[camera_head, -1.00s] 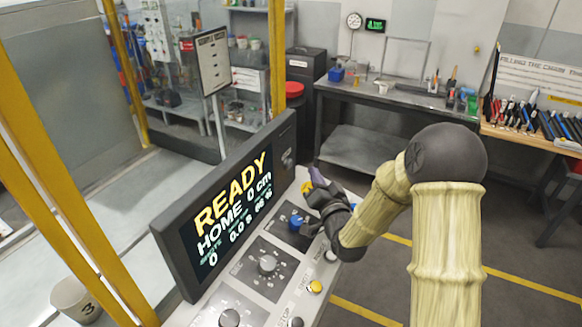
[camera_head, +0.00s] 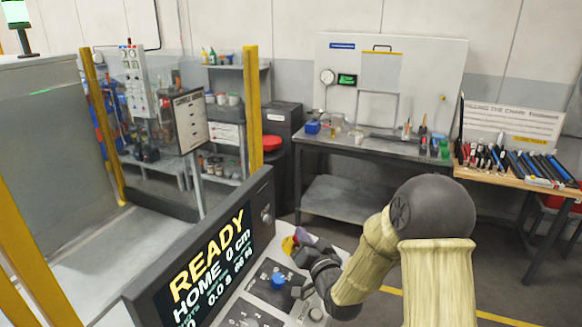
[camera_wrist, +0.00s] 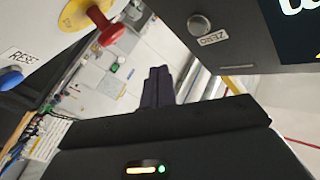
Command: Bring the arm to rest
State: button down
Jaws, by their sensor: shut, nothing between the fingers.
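My arm, in a cream ribbed cover with dark joints, reaches from the lower right over the control console (camera_head: 240,308) in the head view. My gripper (camera_head: 302,236) is above the far end of the console, beside the display (camera_head: 215,265), which reads READY, HOME, 0 cm. In the wrist view my gripper (camera_wrist: 158,72) shows its dark fingers together with nothing between them. There the red stop knob (camera_wrist: 112,32) on its yellow plate, the blue reset button (camera_wrist: 11,76) and the zero button (camera_wrist: 200,24) lie around the fingers, apart from them in the picture.
A blue knob (camera_head: 278,280) stands on the console near my arm. A grey workbench (camera_head: 380,148) is at the back, with a wooden bench (camera_head: 510,178) of tools at right. A yellow post (camera_head: 253,105) stands behind the display. Open floor lies between console and workbench.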

jog(key=s+d+f+g+h, duration=0.2)
jog(key=s+d+g, duration=0.2)
jog(key=s, duration=0.4)
jog(key=s+d+f+n+g+h, duration=0.1)
jog(key=s+d+f+g+h, duration=0.1)
jog(key=s+d+g, duration=0.3)
jog(key=s+d+f+g+h, duration=0.2)
jog(key=s+d+g, duration=0.3)
jog(key=s, duration=0.7)
jog(key=shift+s+d+n+h, duration=0.15)
jog(key=shift+d+n+h, duration=0.25)
jog(key=shift+d+h, duration=0.35)
